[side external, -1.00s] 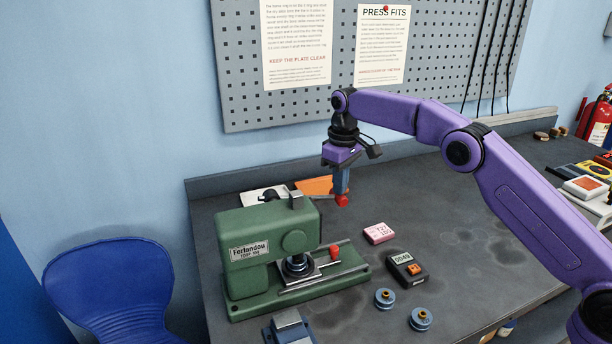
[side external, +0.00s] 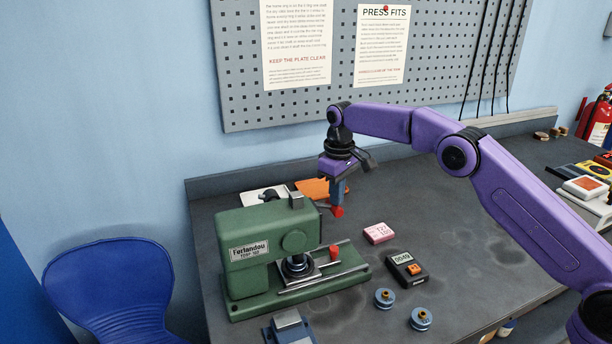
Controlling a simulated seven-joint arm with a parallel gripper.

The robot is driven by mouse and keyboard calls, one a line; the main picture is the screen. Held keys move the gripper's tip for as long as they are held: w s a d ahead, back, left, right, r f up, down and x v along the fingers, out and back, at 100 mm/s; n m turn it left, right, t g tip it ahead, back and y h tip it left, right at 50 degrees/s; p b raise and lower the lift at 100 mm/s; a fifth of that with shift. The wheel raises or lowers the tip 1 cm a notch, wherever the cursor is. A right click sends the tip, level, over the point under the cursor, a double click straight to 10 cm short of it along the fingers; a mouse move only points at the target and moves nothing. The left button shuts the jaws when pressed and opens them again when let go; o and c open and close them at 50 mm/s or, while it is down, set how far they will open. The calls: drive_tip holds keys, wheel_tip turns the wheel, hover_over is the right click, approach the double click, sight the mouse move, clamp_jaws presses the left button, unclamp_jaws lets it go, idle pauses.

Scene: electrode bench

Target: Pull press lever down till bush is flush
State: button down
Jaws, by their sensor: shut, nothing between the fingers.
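The green press (side external: 268,244) stands at the bench's left part, its nameplate facing the camera. A red knob (side external: 334,252) shows at its right side, above the base rails; it looks like the lever's end, but the lever's arm is hard to make out. Under the press head is a dark round ram or holder (side external: 297,264); I cannot make out the bush or whether it is flush.
A pink box (side external: 379,233) and a black meter (side external: 406,269) lie right of the press. Two blue-grey wheels (side external: 384,298) (side external: 421,319) lie in front. An orange sheet (side external: 318,187) lies behind. The bench right of these is mostly clear.

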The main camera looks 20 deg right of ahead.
sight(330, 207)
drive_tip(key=shift+a+f, duration=0.2)
drive_tip(key=shift+f, duration=0.1)
idle(0.4)
drive_tip(key=shift+a+f, duration=0.3)
drive_tip(key=shift+f, duration=0.3)
drive_tip(key=shift+a+f, duration=0.25)
drive_tip(key=shift+f, duration=0.45)
drive_tip(key=shift+s+a+f, duration=0.1)
drive_tip(key=shift+a+f, duration=0.3)
drive_tip(key=shift+f, duration=0.2)
drive_tip(key=shift+a+f, duration=0.4)
drive_tip(key=shift+f, duration=0.3)
idle(0.4)
drive_tip(key=shift+d+r, duration=0.5)
drive_tip(key=shift+r, duration=0.25)
drive_tip(key=shift+d+r, duration=0.45)
drive_tip(key=shift+r, duration=0.35)
drive_tip(key=shift+d+r, duration=0.5)
drive_tip(key=shift+r, duration=0.25)
drive_tip(key=shift+r, duration=0.1)
